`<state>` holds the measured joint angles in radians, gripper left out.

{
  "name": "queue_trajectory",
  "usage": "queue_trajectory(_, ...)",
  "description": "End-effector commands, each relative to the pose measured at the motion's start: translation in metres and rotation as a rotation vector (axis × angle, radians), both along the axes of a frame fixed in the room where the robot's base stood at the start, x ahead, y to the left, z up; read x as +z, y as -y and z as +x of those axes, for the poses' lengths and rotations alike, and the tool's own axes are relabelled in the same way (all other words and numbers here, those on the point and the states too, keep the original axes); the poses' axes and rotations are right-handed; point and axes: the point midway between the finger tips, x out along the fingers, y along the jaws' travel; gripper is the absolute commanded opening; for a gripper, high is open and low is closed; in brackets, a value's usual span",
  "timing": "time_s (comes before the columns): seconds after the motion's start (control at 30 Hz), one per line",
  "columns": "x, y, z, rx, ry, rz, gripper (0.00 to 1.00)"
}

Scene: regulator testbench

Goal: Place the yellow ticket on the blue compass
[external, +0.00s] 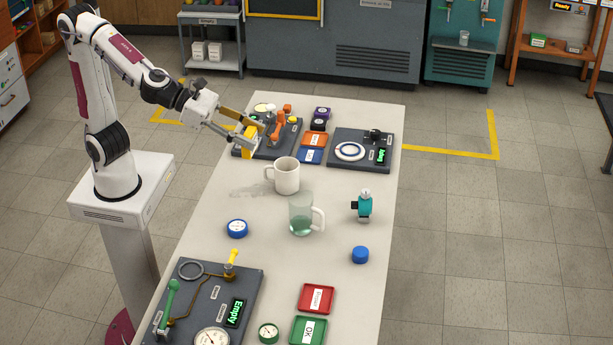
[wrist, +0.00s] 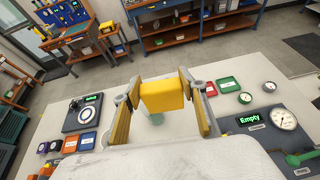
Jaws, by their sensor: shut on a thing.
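My gripper (external: 246,134) is shut on the yellow ticket (wrist: 162,95), a thick yellow block pinched between the two fingertips in the wrist view. In the external view the yellow ticket (external: 248,141) is held above the far left of the table, by the far dark panel. The blue compass (external: 237,228), a round blue piece with a pale face, lies flat on the table's left side, nearer the camera and well apart from my gripper. I cannot make out the compass in the wrist view.
A white mug (external: 287,175) and a clear mug (external: 301,214) stand mid-table. A teal regulator (external: 364,206) and a blue cap (external: 360,254) are at right. The near panel (external: 246,273) carries a gauge and green lever. Red (external: 329,296) and green (external: 296,336) trays lie in front.

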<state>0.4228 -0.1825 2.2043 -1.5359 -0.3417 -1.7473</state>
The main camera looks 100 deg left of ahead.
Motion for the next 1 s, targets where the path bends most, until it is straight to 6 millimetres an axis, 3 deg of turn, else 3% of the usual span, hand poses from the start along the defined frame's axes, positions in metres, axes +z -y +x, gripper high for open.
queue_trajectory(0.63, -0.091, 0.043, 0.006, 0.030, -0.019, -0.009, 0.24)
queue_trajectory(1.0, -0.149, 0.060, 0.003, 0.135, -0.007, -0.036, 0.24)
